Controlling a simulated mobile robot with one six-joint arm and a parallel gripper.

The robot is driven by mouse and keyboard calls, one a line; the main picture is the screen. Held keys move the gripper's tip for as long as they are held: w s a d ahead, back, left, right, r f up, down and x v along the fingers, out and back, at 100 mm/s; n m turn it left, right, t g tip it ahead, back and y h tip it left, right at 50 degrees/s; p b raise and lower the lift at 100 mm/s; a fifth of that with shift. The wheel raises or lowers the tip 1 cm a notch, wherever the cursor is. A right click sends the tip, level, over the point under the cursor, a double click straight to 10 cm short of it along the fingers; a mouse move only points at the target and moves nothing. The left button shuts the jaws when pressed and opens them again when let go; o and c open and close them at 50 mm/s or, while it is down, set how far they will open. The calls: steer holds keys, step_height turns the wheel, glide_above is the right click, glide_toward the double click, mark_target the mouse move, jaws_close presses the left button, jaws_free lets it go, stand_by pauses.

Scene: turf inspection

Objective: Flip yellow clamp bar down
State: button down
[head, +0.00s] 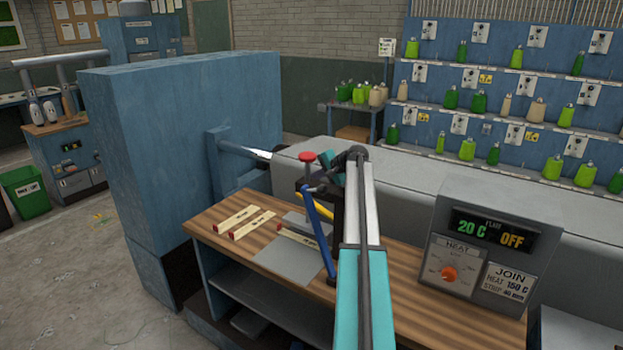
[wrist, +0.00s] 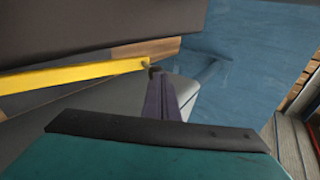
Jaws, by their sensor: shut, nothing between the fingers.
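The yellow clamp bar (head: 322,207) shows as a short piece in the head view, at the work bench, partly hidden by a blue lever and my arm. In the wrist view the yellow bar (wrist: 75,77) runs from the left edge to the middle, rising slightly to the right. My gripper (wrist: 156,73) is shut and empty; its dark fingers are close to the bar's right end. I cannot tell whether they touch it. In the head view my arm hides much of the gripper.
The bench (head: 400,272) carries a grey plate (head: 285,262) and several pale strips with red ends. A blue lever (head: 319,235) leans by the clamp, with a red knob (head: 307,157) above. A grey control box (head: 480,250) reading 20 C and OFF stands right.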

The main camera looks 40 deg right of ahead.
steer(key=w+r+b+v, duration=0.1)
steer(key=r+b+v, duration=0.1)
steer(key=v, duration=1.1)
steer(key=shift+b, duration=0.3)
steer(key=shift+w+a, duration=0.1)
